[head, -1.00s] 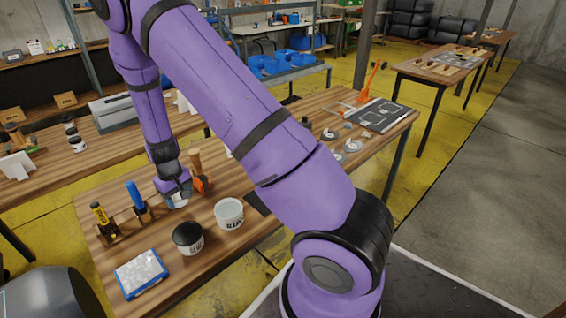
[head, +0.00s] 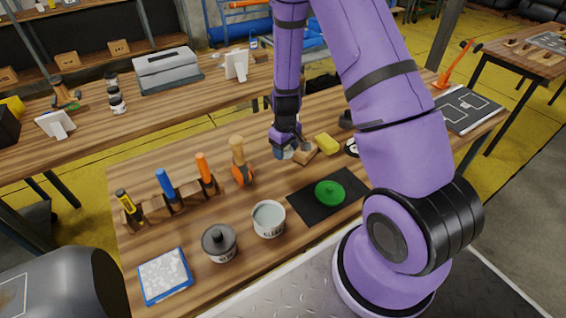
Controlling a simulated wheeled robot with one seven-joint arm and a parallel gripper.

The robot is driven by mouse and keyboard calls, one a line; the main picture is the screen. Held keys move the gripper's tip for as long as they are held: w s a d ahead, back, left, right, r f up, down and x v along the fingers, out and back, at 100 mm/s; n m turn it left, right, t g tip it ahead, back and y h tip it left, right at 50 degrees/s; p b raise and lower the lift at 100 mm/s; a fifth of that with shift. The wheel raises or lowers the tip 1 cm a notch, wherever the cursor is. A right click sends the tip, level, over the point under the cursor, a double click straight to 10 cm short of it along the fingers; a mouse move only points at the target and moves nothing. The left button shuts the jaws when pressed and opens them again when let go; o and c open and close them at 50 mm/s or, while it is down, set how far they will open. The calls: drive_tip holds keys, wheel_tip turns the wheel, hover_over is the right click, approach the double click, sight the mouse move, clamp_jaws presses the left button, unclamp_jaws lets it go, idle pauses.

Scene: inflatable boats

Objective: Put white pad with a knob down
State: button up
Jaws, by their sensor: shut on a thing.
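My gripper (head: 286,143) points down over the middle of the workbench (head: 190,222). It is shut on a small pale thing, the white pad with a knob (head: 283,154), which shows just under the fingers. The fingers hide its knob. The pad is close to the bench top; I cannot tell whether it touches. A wooden block (head: 304,154) is close on its right, and a yellow sponge-like block (head: 327,144) lies further right.
A black mat (head: 307,207) with a green knobbed disc (head: 330,193) lies in front. An open tin (head: 268,219), a dark-lidded tin (head: 219,243) and a blue tray (head: 165,276) stand at the front left. A tool rack (head: 182,205) with upright handles stands left.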

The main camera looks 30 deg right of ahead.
sight(284, 169)
drive_tip(key=shift+a+f, duration=0.1)
drive_tip(key=shift+f, duration=3.2)
drive_tip(key=shift+f, duration=0.25)
drive_tip(key=o, duration=0.9)
drive_tip(key=shift+r, duration=0.15)
